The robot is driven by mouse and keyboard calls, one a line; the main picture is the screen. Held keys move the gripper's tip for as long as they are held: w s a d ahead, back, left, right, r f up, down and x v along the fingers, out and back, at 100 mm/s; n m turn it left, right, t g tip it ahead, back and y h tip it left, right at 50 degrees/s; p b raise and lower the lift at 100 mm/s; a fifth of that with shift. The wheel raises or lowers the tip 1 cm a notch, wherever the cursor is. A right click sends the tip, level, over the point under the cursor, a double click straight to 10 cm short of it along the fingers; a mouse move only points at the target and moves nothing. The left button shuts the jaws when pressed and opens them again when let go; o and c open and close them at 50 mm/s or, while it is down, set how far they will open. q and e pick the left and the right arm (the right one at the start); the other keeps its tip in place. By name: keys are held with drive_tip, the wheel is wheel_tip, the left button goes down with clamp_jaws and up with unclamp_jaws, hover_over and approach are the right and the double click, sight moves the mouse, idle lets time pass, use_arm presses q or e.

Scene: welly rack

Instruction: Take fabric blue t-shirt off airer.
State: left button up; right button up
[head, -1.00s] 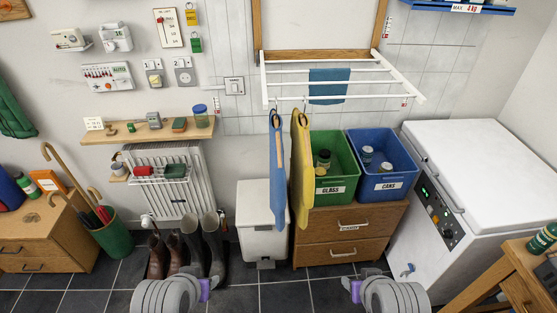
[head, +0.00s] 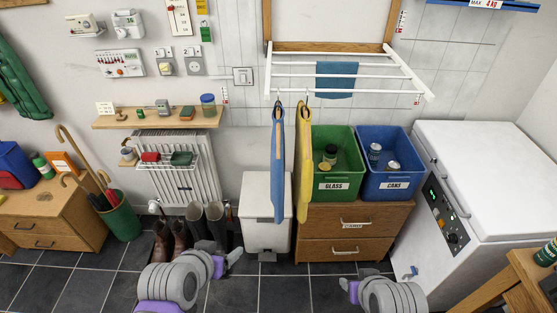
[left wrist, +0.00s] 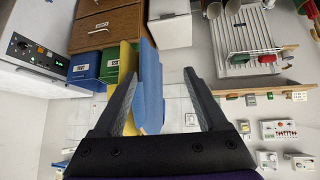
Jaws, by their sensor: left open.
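The blue t-shirt (head: 337,80) hangs folded over rails of the white airer (head: 285,72), which is fixed on the back wall. My left gripper (head: 236,258) is open and empty, low in front of the white bin and well below the t-shirt. In the left wrist view, its two dark fingers (left wrist: 162,73) stand wide apart, with the hanging blue and yellow boards behind them. I cannot make out the t-shirt in that view. My right gripper (head: 346,285) is low near the drawers, too small to read.
A blue board (head: 277,165) and a yellow board (head: 304,165) hang below the airer's left side. Green (head: 334,185) and blue (head: 388,185) crates stand on drawers (head: 345,250). A white freezer (head: 480,170) is at right, boots (head: 215,225) at left. Dark floor is clear in front.

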use_arm(q)
drive_tip(key=w+d+m+t+h+b, duration=0.1)
drive_tip(key=w+d+t+h+b, duration=0.1)
drive_tip(key=w+d, duration=0.25)
drive_tip(key=n+t+y+b, duration=0.2)
drive_tip(key=t+y+b, duration=0.1)
drive_tip(key=t+b, duration=0.45)
approach(278, 148)
drive_tip(key=shift+w+d+f+p, duration=0.15)
drive_tip(key=shift+w+f, duration=0.15)
drive_tip(key=shift+f, duration=0.2)
drive_tip(key=shift+w+d+f+p, duration=0.2)
drive_tip(key=shift+w+f, duration=0.15)
drive_tip(key=shift+f, duration=0.15)
drive_tip(key=shift+w+n+y, duration=0.15)
drive_tip(key=shift+n+y, duration=0.25)
drive_tip(key=shift+y, duration=0.1)
drive_tip(key=w, duration=0.5)
drive_tip(key=shift+w+a, duration=0.15)
drive_tip(key=shift+w, duration=0.05)
drive_tip(key=w+p, duration=0.1)
drive_tip(key=w, duration=0.4)
drive_tip(key=shift+w, duration=0.15)
drive_tip(key=shift+c, duration=0.6)
clamp_jaws()
use_arm(e)
drive_tip(key=s+f+g, duration=0.1)
drive_tip(key=s+f, duration=0.4)
drive_tip(key=f, duration=0.7)
drive_tip(key=shift+s, duration=0.1)
